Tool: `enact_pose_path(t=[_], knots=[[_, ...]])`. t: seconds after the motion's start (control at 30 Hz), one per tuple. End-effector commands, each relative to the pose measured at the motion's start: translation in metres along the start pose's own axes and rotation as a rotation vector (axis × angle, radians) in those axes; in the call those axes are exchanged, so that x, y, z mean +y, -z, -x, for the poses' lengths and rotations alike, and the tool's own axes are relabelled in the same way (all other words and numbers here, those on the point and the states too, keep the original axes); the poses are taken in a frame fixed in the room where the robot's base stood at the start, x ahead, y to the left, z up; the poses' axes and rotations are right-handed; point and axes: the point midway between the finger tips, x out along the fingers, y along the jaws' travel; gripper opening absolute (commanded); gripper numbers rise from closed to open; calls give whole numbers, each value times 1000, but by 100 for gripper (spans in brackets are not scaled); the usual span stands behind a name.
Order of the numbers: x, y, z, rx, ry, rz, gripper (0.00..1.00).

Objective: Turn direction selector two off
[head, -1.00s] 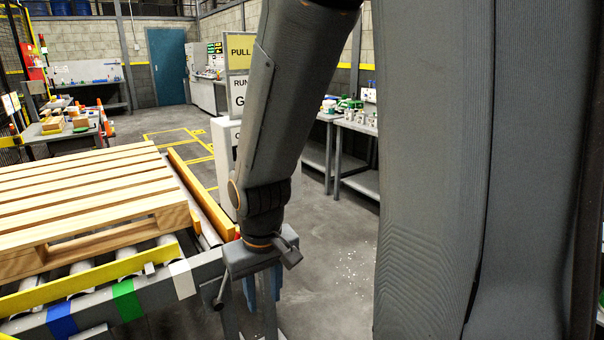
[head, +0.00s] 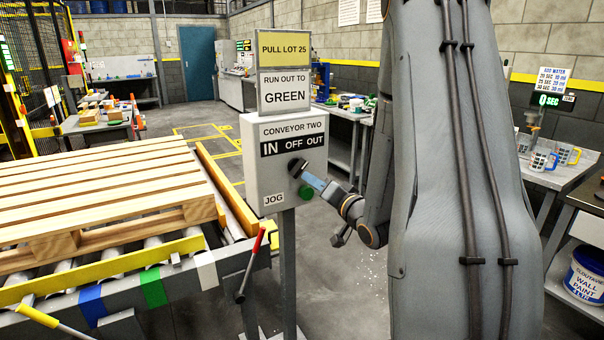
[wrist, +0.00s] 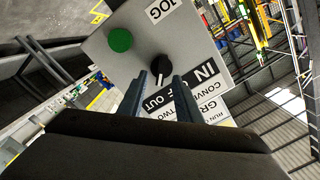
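The conveyor two control box (head: 260,180) stands on a post at mid-frame in the head view, labelled IN, OFF, OUT. Its black selector knob (head: 297,167) sits below the labels, partly hidden by my gripper (head: 312,180). In the wrist view the knob (wrist: 160,67) lies just beyond and between the fingertips of my gripper (wrist: 161,77). The fingers are apart, one on each side; contact with the knob cannot be told. The knob's white mark appears to point toward the OUT side. A green JOG button (wrist: 120,40) is beside the knob.
A wooden pallet (head: 90,190) lies on the roller conveyor (head: 180,285) at left. A red-handled lever (head: 250,262) stands just left of the box's post.

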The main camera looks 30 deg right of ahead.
Motion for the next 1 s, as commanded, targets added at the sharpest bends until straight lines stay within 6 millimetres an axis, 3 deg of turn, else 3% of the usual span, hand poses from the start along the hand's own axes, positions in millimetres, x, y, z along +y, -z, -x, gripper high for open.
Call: enact_pose_path(t=[0.17, 0.6, 1.0], knots=[[-2, 5, -6, 18, 28, -20, 31], [-4, 6, -67, 18, 26, -17, 31], [-3, 6, -76, 19, 24, -17, 31]])
